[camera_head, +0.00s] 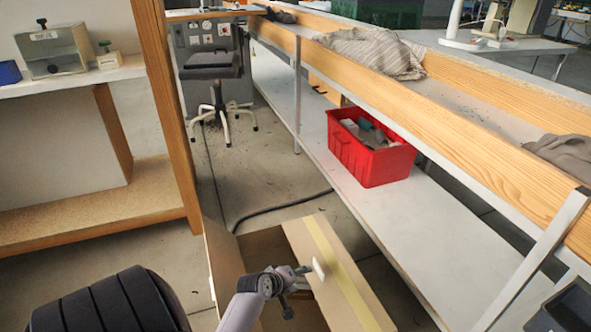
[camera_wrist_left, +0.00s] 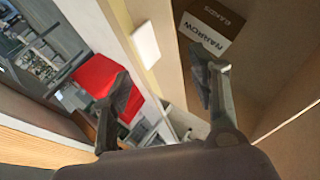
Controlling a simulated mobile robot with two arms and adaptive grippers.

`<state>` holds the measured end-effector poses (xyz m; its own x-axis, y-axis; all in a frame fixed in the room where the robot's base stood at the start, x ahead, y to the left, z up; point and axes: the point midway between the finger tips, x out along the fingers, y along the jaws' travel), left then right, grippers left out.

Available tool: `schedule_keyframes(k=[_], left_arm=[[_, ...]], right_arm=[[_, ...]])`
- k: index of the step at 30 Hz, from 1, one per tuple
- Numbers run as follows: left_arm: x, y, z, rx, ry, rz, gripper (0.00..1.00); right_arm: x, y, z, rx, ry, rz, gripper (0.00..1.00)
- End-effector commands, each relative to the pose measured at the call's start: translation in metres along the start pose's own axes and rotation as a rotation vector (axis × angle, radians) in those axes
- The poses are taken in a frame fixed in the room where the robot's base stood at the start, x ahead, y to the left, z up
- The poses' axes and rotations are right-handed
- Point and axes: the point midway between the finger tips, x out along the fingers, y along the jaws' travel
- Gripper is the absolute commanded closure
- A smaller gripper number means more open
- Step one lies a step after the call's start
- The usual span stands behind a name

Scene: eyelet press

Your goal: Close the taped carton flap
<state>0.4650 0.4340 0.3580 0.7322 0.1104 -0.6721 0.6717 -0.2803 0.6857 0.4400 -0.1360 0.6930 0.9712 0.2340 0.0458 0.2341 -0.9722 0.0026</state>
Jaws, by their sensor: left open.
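An open carton (camera_head: 228,252) stands on the floor at the bottom of the head view. Its taped flap (camera_head: 335,262), with a yellowish tape strip along it, stands open on the right side. A small white tab (camera_head: 318,268) shows by this flap; the left wrist view also shows the white tab (camera_wrist_left: 146,43). My left gripper (camera_head: 298,290) is over the carton beside the taped flap, jaws open. In the left wrist view, its fingers (camera_wrist_left: 158,78) are spread, with the flap's edge and tab seen beyond the gap. Contact cannot be told. My right gripper is out of view.
A printed box (camera_wrist_left: 208,32) shows beyond the right finger in the wrist view. A red bin (camera_head: 370,150) sits on the low shelf (camera_head: 440,215) at right. A wooden shelf unit (camera_head: 95,205) stands at left. A hose (camera_head: 280,208) crosses the floor behind the carton.

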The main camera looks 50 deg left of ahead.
Motion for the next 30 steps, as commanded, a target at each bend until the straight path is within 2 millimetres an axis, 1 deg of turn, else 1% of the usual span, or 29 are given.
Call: schedule_keyframes(k=[3,7,25,26,28,29,30], left_arm=[[-0.011,0.0,0.0,-0.001,0.001,0.001,0.46],[-0.016,0.0,0.0,-0.001,0.001,0.0,0.46],[-0.016,0.001,0.0,0.003,0.001,0.003,0.46],[-0.017,0.003,0.0,0.011,0.003,0.005,0.46],[-0.02,0.014,0.003,0.068,0.013,0.022,0.46],[-0.022,0.022,0.005,0.11,0.02,0.035,0.46],[-0.027,0.036,0.009,0.186,0.033,0.058,0.46]], right_arm=[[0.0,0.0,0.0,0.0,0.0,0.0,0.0],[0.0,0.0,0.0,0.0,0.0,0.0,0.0],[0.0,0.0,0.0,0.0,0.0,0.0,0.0],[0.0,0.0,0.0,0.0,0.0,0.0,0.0],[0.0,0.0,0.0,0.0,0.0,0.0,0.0],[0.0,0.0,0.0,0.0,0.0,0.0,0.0],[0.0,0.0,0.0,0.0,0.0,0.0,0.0]])
